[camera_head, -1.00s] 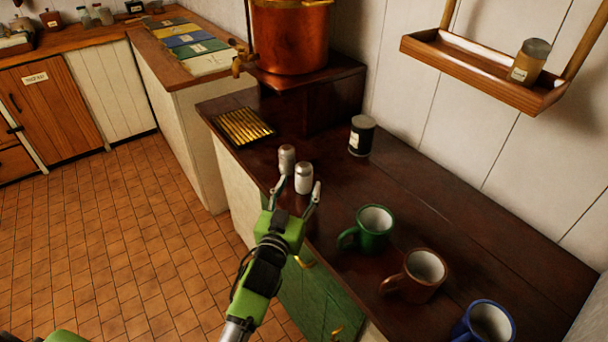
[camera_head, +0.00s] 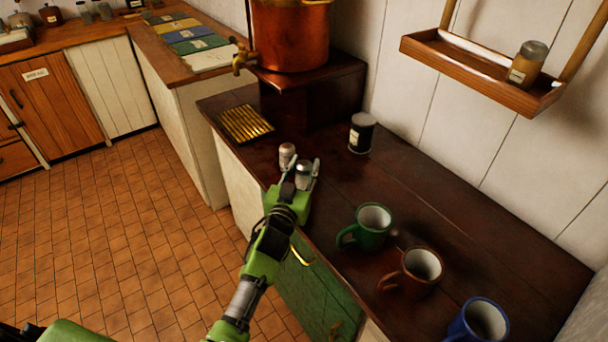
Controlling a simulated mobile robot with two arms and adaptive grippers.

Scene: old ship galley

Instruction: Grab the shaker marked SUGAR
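Two small shakers stand near the left edge of the dark wooden counter. The farther shaker (camera_head: 287,152) is pale with a brownish top. The nearer shaker (camera_head: 303,171) has a grey metal top, and my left gripper (camera_head: 303,165) has one finger on each side of it. The gripper body hides its lower part. I cannot tell whether the fingers touch it. The left finger is also close to the farther shaker. I cannot read any marking on either shaker. My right gripper is not in view.
A dark tin (camera_head: 361,133) stands behind the shakers. Green (camera_head: 367,227), brown (camera_head: 412,272) and blue (camera_head: 480,322) mugs stand to the right. A brass grate (camera_head: 245,124) and copper urn (camera_head: 290,35) are farther back. A hanging shelf (camera_head: 480,75) holds a jar (camera_head: 528,63).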

